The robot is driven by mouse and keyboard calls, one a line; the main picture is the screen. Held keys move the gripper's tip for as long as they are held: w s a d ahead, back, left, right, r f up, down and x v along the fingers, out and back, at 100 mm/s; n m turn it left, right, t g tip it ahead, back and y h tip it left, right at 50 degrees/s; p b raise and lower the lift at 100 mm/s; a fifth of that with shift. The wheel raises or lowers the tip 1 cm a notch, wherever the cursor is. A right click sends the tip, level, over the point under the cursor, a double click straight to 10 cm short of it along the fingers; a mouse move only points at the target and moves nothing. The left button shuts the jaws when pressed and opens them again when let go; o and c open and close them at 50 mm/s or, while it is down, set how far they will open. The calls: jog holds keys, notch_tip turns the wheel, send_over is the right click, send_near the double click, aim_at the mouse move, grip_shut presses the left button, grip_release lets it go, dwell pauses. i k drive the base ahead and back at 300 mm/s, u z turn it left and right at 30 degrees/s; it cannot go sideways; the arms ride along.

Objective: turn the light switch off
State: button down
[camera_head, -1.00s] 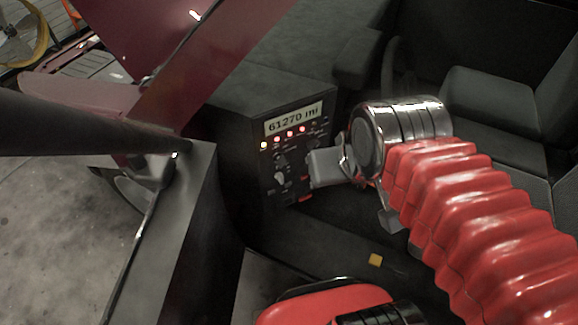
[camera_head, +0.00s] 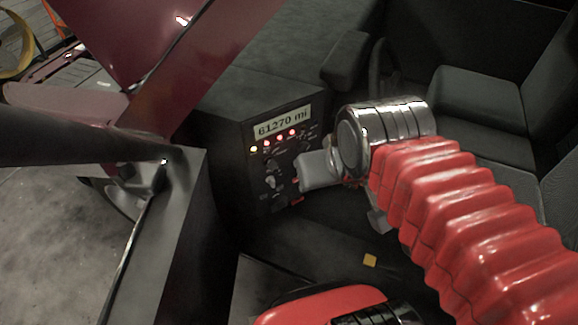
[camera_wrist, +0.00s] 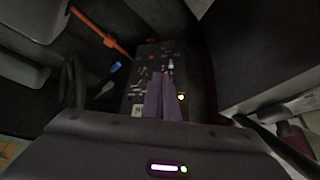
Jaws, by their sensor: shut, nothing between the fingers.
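A dark control panel (camera_head: 262,205) stands in the vehicle cab in the head view. It has a lit display (camera_head: 283,122) reading "61270 mi", a row of small yellow and red lights, and several knobs and switches (camera_head: 271,181). I cannot tell which one is the light switch. My gripper (camera_head: 301,172) is shut and empty, its tips in front of the panel's right part, below the lights. Whether they touch it is unclear. In the wrist view, the shut fingers (camera_wrist: 163,85) point at the panel (camera_wrist: 133,88) and hide part of its controls.
Dark seats (camera_head: 480,105) stand to the right of the panel. A dark frame post (camera_head: 178,235) and a maroon body panel (camera_head: 135,40) are on the left. In the wrist view an orange bar (camera_wrist: 100,32) crosses the upper left.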

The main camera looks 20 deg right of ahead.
aim_at(302, 147)
jog(key=u, duration=1.15)
jog(key=k, duration=0.9)
jog(key=u, duration=0.45)
jog(key=i, duration=0.5)
jog(key=z, duration=0.05)
